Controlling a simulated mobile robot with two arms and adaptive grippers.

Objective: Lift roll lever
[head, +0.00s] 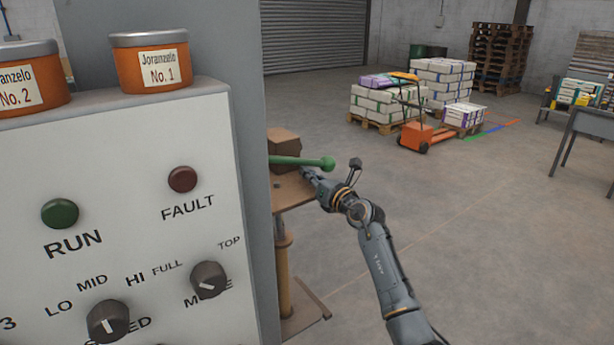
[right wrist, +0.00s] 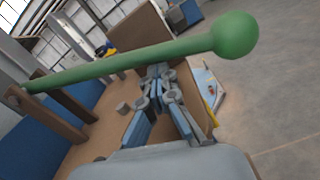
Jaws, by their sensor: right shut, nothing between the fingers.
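The roll lever is a green bar (head: 298,161) with a round knob at its right end, sticking out from behind the grey cabinet in the head view. It looks roughly level there. In the right wrist view the green lever (right wrist: 120,66) crosses the upper part, with its knob (right wrist: 235,35) at right and its other end at brown brackets. My right gripper (head: 306,172) is shut and empty, just below the bar. In the right wrist view its fingertips (right wrist: 157,70) sit at the bar's lower edge; I cannot tell if they touch. My left gripper is out of view.
The grey control cabinet (head: 130,190) fills the left, with orange tins (head: 151,62) on top. A brown stand (head: 290,194) bears a brown block (head: 284,145) beside my gripper. Loaded pallets and an orange pallet truck (head: 418,136) stand far back.

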